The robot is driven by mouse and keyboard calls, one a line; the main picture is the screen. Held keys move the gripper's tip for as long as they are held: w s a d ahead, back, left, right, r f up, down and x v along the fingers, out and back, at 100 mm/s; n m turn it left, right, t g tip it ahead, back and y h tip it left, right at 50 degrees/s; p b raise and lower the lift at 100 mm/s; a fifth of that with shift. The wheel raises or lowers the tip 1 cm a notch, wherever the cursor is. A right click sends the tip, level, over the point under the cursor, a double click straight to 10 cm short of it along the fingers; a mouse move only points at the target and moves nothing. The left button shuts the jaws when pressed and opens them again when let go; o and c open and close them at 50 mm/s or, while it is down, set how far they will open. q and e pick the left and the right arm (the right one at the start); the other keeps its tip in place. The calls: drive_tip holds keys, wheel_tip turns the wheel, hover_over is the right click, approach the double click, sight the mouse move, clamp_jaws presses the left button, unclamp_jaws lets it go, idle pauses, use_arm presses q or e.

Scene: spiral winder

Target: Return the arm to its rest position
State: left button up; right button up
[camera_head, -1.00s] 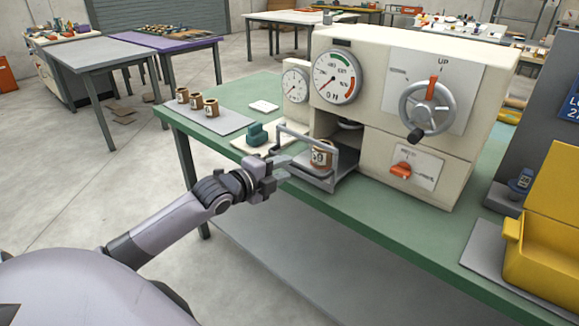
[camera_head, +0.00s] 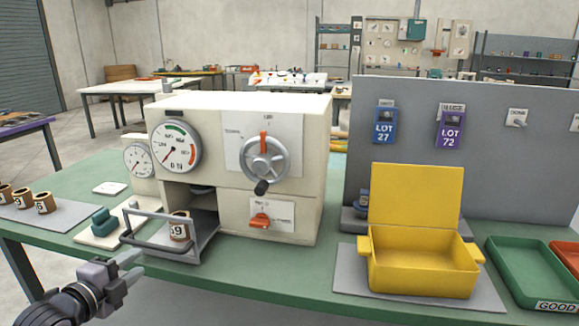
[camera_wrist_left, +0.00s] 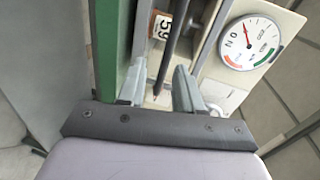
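My left gripper (camera_head: 130,266) is at the lower left of the head view, in front of the bench edge and near the pulled-out tray's handle. In the left wrist view its two fingers (camera_wrist_left: 158,82) are apart with nothing held between them. The cream machine (camera_head: 285,140) stands on the bench with its tray (camera_head: 205,237) out. A brown spool marked 59 (camera_head: 179,226) stands upright on the tray; it also shows in the left wrist view (camera_wrist_left: 161,27). Whether the gripper touches the handle (camera_head: 140,246) is hard to tell. My right gripper is not in view.
A yellow open box (camera_head: 418,265), a green tray (camera_head: 535,270) and a grey panel (camera_head: 500,180) are at right. The floor before the bench is clear.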

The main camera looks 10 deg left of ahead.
use_arm(q)
drive_tip(key=s+d+f+n+g, duration=0.5)
drive_tip(key=s+d+f+n, duration=1.1)
drive_tip(key=s+d+f, duration=0.3)
drive_tip(key=s+f, duration=0.3)
drive_tip(key=shift+s+d+f+h, duration=0.15)
drive_tip(key=shift+s+f+h, duration=0.15)
drive_tip(key=shift+s+h, duration=0.1)
drive_tip(key=shift+w, duration=0.1)
